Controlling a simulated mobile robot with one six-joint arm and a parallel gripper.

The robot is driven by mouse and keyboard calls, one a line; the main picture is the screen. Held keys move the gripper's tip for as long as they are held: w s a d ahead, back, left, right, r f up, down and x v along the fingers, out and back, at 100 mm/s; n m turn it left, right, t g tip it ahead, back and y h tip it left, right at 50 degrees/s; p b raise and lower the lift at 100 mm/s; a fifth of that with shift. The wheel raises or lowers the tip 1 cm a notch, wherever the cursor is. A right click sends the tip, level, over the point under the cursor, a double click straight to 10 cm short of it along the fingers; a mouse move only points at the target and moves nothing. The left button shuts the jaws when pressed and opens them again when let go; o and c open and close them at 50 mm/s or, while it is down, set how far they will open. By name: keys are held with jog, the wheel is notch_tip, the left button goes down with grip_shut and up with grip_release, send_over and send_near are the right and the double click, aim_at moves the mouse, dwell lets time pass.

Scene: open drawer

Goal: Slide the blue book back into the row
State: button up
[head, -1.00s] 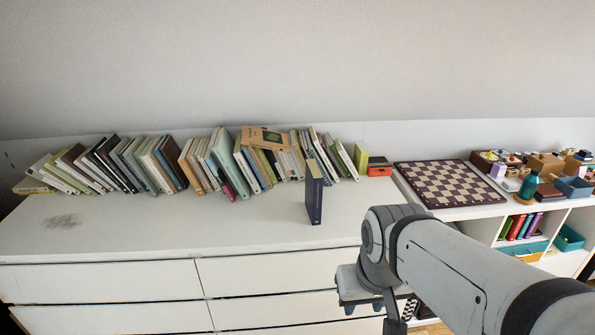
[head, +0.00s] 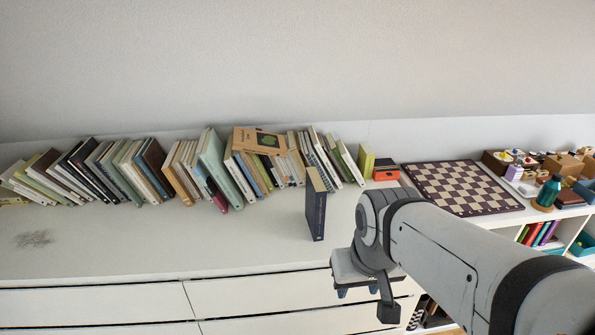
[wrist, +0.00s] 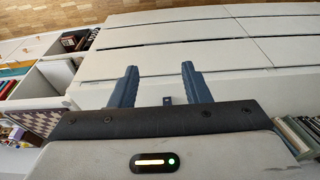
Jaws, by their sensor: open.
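The blue book (head: 316,205) stands upright on the white dresser top (head: 150,240), pulled out in front of the row of books (head: 110,172). The row leans along the back of the dresser. My gripper (head: 365,297) is in front of the dresser's front face, right of and below the blue book, and not touching it. In the wrist view my gripper (wrist: 160,88) is open, with two blue-grey fingers apart and nothing between them. The blue book cannot be made out in the wrist view.
A chessboard (head: 462,187) lies on the low shelf unit at right, with a teal bottle (head: 548,192) and several small boxes beyond it. A red-and-black box (head: 386,173) sits at the row's right end.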

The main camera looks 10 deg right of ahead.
jog(key=shift+o, duration=1)
jog(key=w+f+t+b, duration=0.2)
jog(key=w, duration=0.5)
jog(key=w+f+t+b, duration=0.2)
jog(key=w+t+b, duration=0.1)
jog(key=w, duration=0.5)
jog(key=shift+w+d+f+t, duration=0.2)
jog(key=shift+d+f+t, duration=0.1)
jog(key=shift+f, duration=0.1)
jog(key=t+y+b, duration=0.1)
jog(key=t+b, duration=0.5)
jog(key=t, duration=0.3)
send_near(318, 183)
jog(key=shift+w+a+f+n, duration=0.15)
jog(key=shift+w+f+n, duration=0.25)
jog(key=shift+w+f, duration=0.4)
jog(key=shift+w+a+r+t+y, duration=0.1)
jog(key=shift+w+r+t+y, duration=0.1)
jog(key=shift+w+t+y, duration=0.15)
jog(key=w, duration=0.7)
jog(key=shift+w+p, duration=0.3)
jog(key=shift+w, duration=0.1)
grip_shut()
